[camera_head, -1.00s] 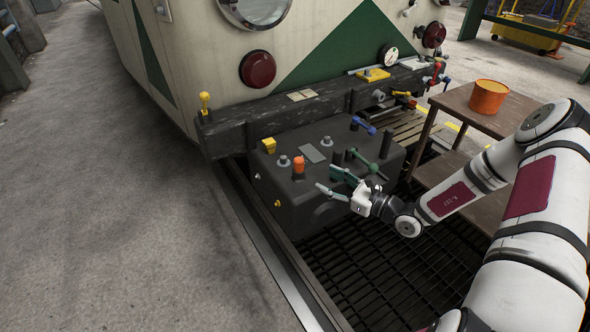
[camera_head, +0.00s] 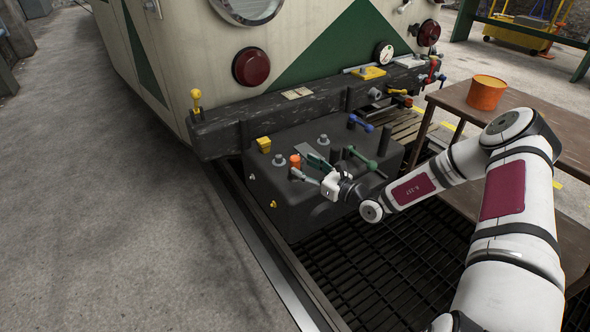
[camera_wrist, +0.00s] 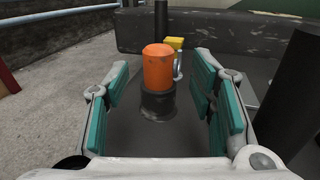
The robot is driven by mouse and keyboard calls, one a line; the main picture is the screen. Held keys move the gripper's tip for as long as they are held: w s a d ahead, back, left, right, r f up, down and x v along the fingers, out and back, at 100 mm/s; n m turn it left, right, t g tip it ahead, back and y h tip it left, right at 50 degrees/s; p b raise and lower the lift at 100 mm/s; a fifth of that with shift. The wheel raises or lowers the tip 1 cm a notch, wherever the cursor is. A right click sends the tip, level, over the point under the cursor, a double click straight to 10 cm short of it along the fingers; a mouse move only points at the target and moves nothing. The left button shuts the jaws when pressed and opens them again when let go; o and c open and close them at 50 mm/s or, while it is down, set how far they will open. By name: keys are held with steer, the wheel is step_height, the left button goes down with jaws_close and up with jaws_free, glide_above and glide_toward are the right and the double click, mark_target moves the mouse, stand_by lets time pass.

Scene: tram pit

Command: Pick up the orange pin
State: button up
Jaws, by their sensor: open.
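The orange pin (camera_head: 295,161) stands upright on the dark box below the tram's bumper. In the wrist view the pin (camera_wrist: 158,68) has a rounded top and sits in a black collar (camera_wrist: 157,103). My gripper (camera_head: 305,168) is open, its green-padded fingers pointing at the pin from the right. In the wrist view the open fingers (camera_wrist: 163,100) stand to the left and right of the pin's line, with gaps on both sides. The pin appears between or just beyond the fingertips; I cannot tell which.
The dark box (camera_head: 300,205) also bears a yellow block (camera_head: 264,144), grey knobs, a blue handle (camera_head: 361,122) and a green handle (camera_head: 362,157). A dark post (camera_wrist: 290,85) rises close to my right finger. An orange bucket (camera_head: 486,92) stands on a brown table (camera_head: 520,117).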

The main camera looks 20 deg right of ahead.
mark_target(296, 159)
steer(key=b+x, duration=0.2)
steer(key=x, duration=0.2)
steer(key=shift+w+a+r, duration=0.1)
steer(key=shift+w+a, duration=0.1)
steer(key=shift+a, duration=0.05)
steer(key=shift+c, duration=0.6)
jaws_close()
steer(key=shift+r, duration=0.1)
steer(key=shift+r+p, duration=0.4)
steer(key=shift+r, duration=0.2)
steer(key=r+p, duration=0.2)
steer(key=shift+s+r, duration=0.35)
steer(key=s+r+p, duration=0.1)
steer(key=s+p, duration=0.3)
steer(key=s, duration=1.1)
steer(key=shift+s+d, duration=0.15)
steer(key=shift+d, duration=0.3)
